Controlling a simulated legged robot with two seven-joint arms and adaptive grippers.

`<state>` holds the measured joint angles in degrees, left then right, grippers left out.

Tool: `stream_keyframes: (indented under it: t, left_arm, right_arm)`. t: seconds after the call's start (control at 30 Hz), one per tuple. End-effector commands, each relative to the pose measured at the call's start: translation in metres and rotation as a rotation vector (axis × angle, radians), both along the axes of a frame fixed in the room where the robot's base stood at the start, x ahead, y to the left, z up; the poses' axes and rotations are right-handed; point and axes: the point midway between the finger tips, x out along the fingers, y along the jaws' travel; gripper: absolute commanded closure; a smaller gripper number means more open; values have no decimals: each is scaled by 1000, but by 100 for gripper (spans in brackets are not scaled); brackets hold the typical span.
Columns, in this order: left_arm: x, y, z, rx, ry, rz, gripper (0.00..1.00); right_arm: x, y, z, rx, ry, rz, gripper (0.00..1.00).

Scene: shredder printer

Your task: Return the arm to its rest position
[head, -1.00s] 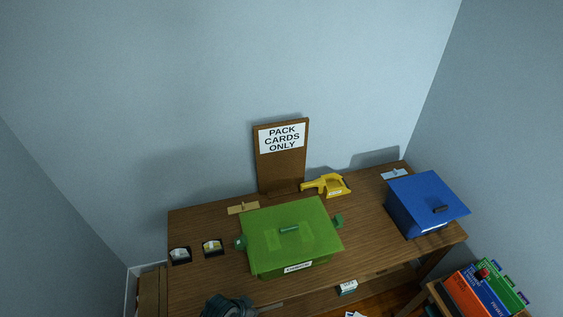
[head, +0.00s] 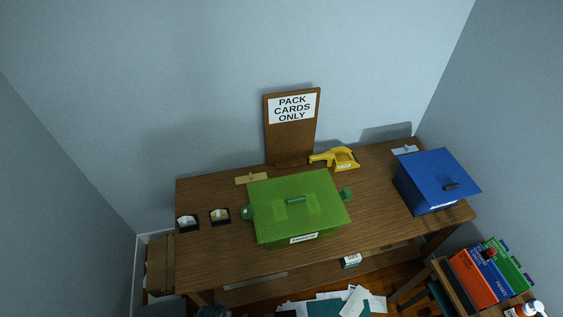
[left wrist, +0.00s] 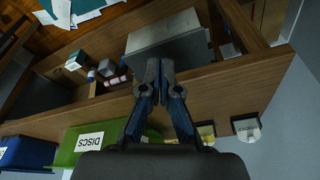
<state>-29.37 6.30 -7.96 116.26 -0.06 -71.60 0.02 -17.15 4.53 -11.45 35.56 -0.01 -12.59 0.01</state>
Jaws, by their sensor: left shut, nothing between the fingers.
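My left gripper (left wrist: 160,75) shows in the left wrist view with its two fingers together and nothing between them. It is in front of the wooden table's edge (left wrist: 70,122), and a grey box-shaped thing (left wrist: 185,38) is behind the fingertips. Whether the fingers touch anything cannot be told. In the head view only a small dark part of my left arm shows at the bottom edge, left of the middle. My right gripper is in neither view.
The table (head: 375,185) holds a green lidded box (head: 325,205), a blue box (head: 435,175), a yellow tool (head: 345,158), two small card holders and a sign board (head: 291,140). Papers (head: 355,300) lie below. Coloured binders (head: 475,280) stand at the lower right.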

Motion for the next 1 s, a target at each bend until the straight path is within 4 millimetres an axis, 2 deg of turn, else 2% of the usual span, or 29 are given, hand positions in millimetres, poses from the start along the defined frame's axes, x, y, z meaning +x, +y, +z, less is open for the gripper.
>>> stream_keyframes:
  t: [0.03,0.07,0.17,0.2,0.27,0.3,0.4,0.5,0.6,0.7,0.83,1.0]
  left_arm:
    - [-4,0,-30,1,16,-2,100]
    - [-5,0,-45,2,21,-3,100]
    - [-18,1,-109,4,45,-7,100]
    - [-27,2,-138,5,56,-9,100]
    - [-44,5,-182,6,74,-12,100]
    - [-57,7,-209,8,86,-15,100]
    - [-96,12,-269,11,113,-21,100]
    - [-137,20,-314,14,136,-27,100]
    - [-172,26,-341,18,153,-31,100]
    - [-196,31,-355,19,164,-34,100]
    - [-209,34,-361,20,168,-36,100]
    - [-211,34,-361,20,168,-37,100]
  right_arm:
    - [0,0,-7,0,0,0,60]
    - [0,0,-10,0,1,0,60]
    - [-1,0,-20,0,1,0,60]
    - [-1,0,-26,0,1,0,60]
    - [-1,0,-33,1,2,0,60]
    - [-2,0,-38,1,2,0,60]
    - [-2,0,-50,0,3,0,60]
    - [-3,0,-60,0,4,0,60]
    - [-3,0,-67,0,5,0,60]
    - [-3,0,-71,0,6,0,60]
    - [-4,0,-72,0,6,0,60]
    - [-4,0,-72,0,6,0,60]
